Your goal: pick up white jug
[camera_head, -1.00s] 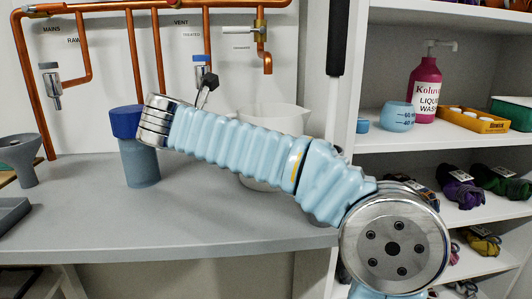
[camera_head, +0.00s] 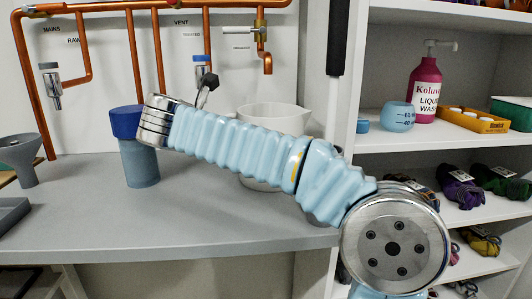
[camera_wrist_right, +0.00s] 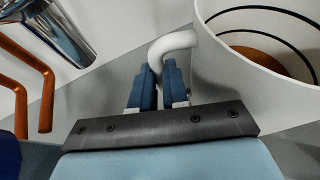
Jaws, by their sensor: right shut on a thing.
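The white jug (camera_head: 272,116) stands at the back of the grey bench in the head view, its lower part mostly hidden behind my light-blue right arm. In the right wrist view its wide body (camera_wrist_right: 245,78) fills the upper right, and its curved white handle (camera_wrist_right: 172,42) points toward my gripper. My right gripper (camera_wrist_right: 169,72) has its two blue fingers closed around the handle's end. I cannot tell whether the jug touches the bench. My left gripper is not in view.
A blue vessel with a darker blue top (camera_head: 140,165) stands left of my arm. A grey funnel (camera_head: 20,155) and grey tray (camera_head: 10,212) are farther left. Copper pipes (camera_head: 135,50) and taps are behind. Shelves (camera_head: 440,140) with a pink bottle (camera_head: 425,88) are right. The bench front (camera_head: 170,225) is clear.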

